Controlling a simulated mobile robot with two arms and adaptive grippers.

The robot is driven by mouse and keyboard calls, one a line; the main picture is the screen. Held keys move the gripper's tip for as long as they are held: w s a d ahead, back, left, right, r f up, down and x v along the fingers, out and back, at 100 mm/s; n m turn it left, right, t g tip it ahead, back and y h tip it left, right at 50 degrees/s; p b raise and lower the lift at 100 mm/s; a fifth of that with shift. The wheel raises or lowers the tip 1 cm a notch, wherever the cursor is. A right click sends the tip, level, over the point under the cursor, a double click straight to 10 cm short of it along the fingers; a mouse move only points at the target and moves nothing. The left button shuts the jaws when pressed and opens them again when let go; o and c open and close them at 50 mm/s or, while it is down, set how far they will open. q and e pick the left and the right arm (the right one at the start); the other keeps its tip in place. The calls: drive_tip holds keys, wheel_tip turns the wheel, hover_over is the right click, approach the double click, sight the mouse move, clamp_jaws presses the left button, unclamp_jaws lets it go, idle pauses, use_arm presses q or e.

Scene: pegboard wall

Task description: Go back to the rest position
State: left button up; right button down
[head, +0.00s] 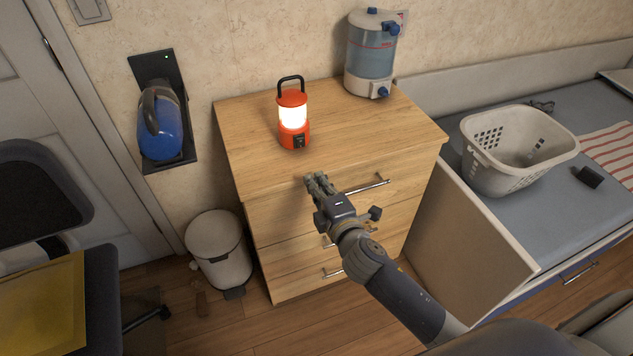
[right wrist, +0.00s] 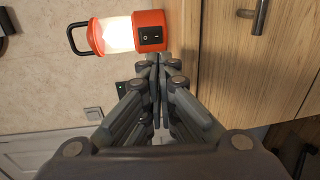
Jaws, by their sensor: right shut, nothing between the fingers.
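My right gripper (head: 312,179) is shut and empty in front of the wooden drawer cabinet (head: 240,135), close to its top drawer. Its closed fingers also show in the right wrist view (right wrist: 158,62). A lit orange lantern (head: 293,118) with a black handle stands upright on the cabinet top, beyond the gripper. The lantern also shows in the right wrist view (right wrist: 150,20), with its black switch facing the camera. The gripper looks apart from the lantern. My left gripper is in neither view.
A water dispenser (head: 371,55) stands at the cabinet's back right. A laundry basket (head: 490,165) rests on the bed (head: 540,215) at right. A bin (head: 218,250) stands left of the cabinet. A blue object (head: 160,130) hangs in a wall holder. A chair is at left.

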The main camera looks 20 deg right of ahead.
idle(0.3)
drive_tip(key=s+d+f+m+g, duration=0.1)
drive_tip(key=s+f+m+g, duration=0.3)
drive_tip(key=f, duration=0.8)
drive_tip(key=s+d+f+m+g+h+p, duration=0.1)
drive_tip(key=s+d+f+g, duration=0.1)
drive_tip(key=s+f, duration=0.65)
drive_tip(key=s+d+f+m+g, duration=0.1)
drive_tip(key=s+f+m+g, duration=0.15)
drive_tip(key=f, duration=1.15)
drive_tip(key=s+f+m+g, duration=0.2)
drive_tip(key=s+f, duration=0.3)
drive_tip(key=s, duration=0.6)
drive_tip(key=s+f+m+g, duration=0.2)
drive_tip(key=s+f, duration=0.4)
drive_tip(key=s, duration=0.6)
drive_tip(key=s+f+m+g, duration=0.3)
drive_tip(key=s+f+m, duration=0.1)
drive_tip(key=s, duration=0.7)
drive_tip(key=shift+s+d+f+m+p, duration=0.15)
drive_tip(key=shift+d+f+m+p, duration=0.25)
drive_tip(key=shift+f, duration=0.3)
drive_tip(key=shift+a, duration=0.1)
